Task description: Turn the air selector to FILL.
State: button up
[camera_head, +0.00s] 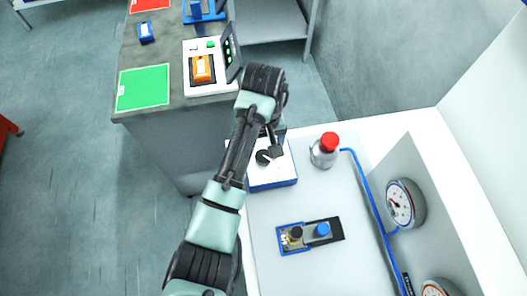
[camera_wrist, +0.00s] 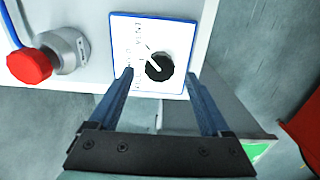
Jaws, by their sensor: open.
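The air selector is a black round knob with a white pointer line on a white, blue-edged panel. In the wrist view the knob (camera_wrist: 159,67) sits near the panel's right side, and the panel (camera_wrist: 178,30) carries printed lettering too small to read surely. The pointer aims up and to the left in that view. In the head view the knob (camera_head: 263,157) shows partly beside my arm, on the panel (camera_head: 272,178). My gripper (camera_wrist: 160,78) is open, its two blue-grey fingers apart on either side of the knob in the picture. I cannot tell its height above the knob; nothing is between the fingers.
A silver canister with a red cap (camera_wrist: 30,66) stands beside the panel, with a blue hose. A grey counter (camera_head: 150,58) stands behind.

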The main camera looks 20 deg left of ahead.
aim_at(263, 156)
jog(key=shift+f, duration=1.6)
jog(key=shift+c, duration=0.2)
grip_shut()
